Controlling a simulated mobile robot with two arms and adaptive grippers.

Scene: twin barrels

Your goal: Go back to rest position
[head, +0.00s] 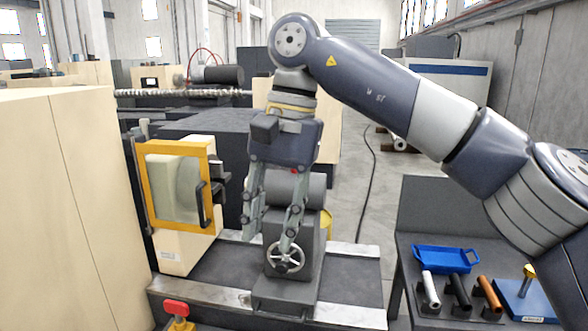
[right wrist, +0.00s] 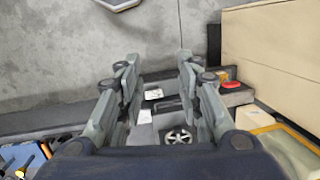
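My right gripper (head: 267,238) hangs pointing down in the middle of the head view, its arm coming in from the right. Its two fingers are apart with nothing between them. In the head view it overlaps the grey tailstock-like block (head: 312,232) with a metal handwheel (head: 285,257); I cannot tell whether they touch. In the right wrist view the open fingers (right wrist: 157,75) also stand apart, and the handwheel (right wrist: 178,136) shows below the gap between them. My left gripper is in neither view.
A yellow-framed machine guard (head: 210,175) stands left of the gripper, beside a large beige cabinet (head: 60,210). A red button (head: 175,308) is at the front. At right, a dark table (head: 408,262) bears a blue tray (head: 445,259), several cylinders and a blue block (head: 525,300).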

